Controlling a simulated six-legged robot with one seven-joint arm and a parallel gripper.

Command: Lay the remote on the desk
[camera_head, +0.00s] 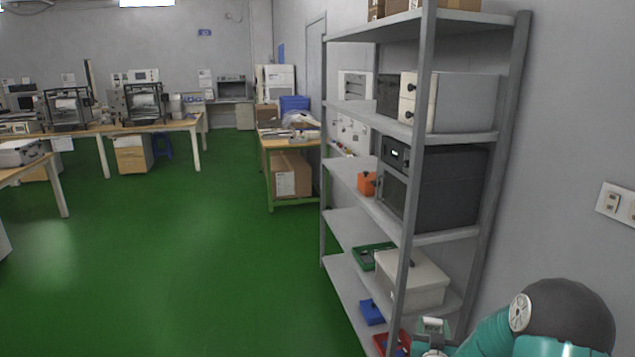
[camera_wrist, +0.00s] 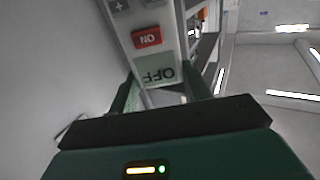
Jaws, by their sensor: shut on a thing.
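The remote (camera_wrist: 148,38) is a pale grey slab with a red ON button and a greenish OFF panel, upside down in the wrist view. My gripper (camera_wrist: 162,92) is shut on it, with a dark green finger on each side. The head view shows my gripper (camera_head: 432,332) at the bottom right, in front of the lower shelves; the remote is hard to make out there. A wooden desk with a green frame (camera_head: 270,143) stands beyond the shelf rack. Other wooden desks (camera_head: 185,124) stand at the back left and left edge.
A grey metal shelf rack (camera_head: 412,190) stands close by on the right, holding boxes, a dark grey appliance (camera_head: 447,187) and small bins. A wall with a socket plate (camera_head: 616,203) is at the right. The green floor (camera_head: 190,260) is open to the left.

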